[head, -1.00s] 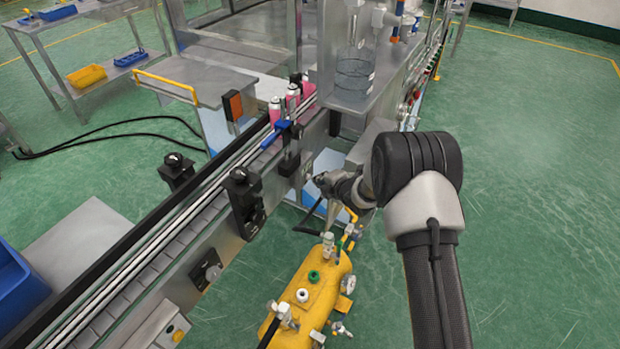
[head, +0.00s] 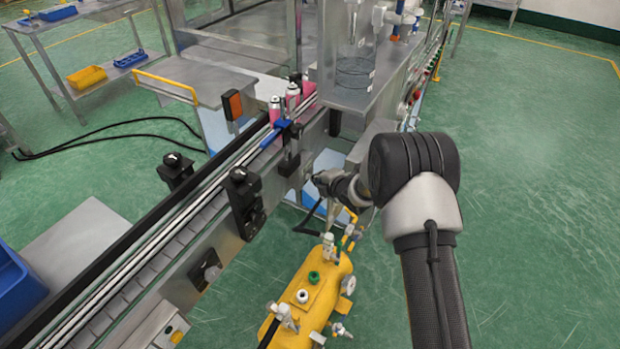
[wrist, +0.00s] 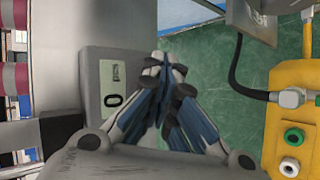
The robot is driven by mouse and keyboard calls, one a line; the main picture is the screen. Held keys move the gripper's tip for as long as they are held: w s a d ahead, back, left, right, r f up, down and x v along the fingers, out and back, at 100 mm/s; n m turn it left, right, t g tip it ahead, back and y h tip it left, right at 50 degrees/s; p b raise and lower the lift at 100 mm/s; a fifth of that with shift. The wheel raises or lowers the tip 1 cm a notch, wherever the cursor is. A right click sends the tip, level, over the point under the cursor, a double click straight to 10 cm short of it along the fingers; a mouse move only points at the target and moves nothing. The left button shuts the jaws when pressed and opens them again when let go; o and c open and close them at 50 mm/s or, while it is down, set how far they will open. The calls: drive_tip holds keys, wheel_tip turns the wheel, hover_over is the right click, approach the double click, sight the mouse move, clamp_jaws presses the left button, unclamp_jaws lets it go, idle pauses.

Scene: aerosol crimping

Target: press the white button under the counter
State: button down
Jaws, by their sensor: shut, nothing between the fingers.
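My gripper (wrist: 163,62) is shut and empty in the wrist view, its fingertips together beside the right edge of a grey box (wrist: 94,75). On the box's face is a small pale panel with dark marks (wrist: 119,72), which looks like the counter. Below it is a white oval with a black rim (wrist: 113,100), which looks like the white button. The fingertips are right of both and appear apart from the button; their depth is hard to judge. In the head view my forearm hides much of that area, and I cannot make out the button there.
A yellow tank (head: 312,295) with valves stands on the floor near my arm; it also shows in the wrist view (wrist: 292,125). A dark hose (wrist: 240,75) runs to its fitting. The conveyor (head: 190,225) carries pink cans (head: 276,112). Green floor is open at right.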

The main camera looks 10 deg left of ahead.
drive_tip(key=shift+s+d, duration=0.3)
drive_tip(key=shift+d, duration=0.5)
drive_tip(key=d, duration=0.1)
drive_tip(key=s+d, duration=0.1)
drive_tip(key=d, duration=0.2)
drive_tip(key=shift+s+d+b, duration=0.3)
drive_tip(key=shift+s+d, duration=0.05)
idle(0.7)
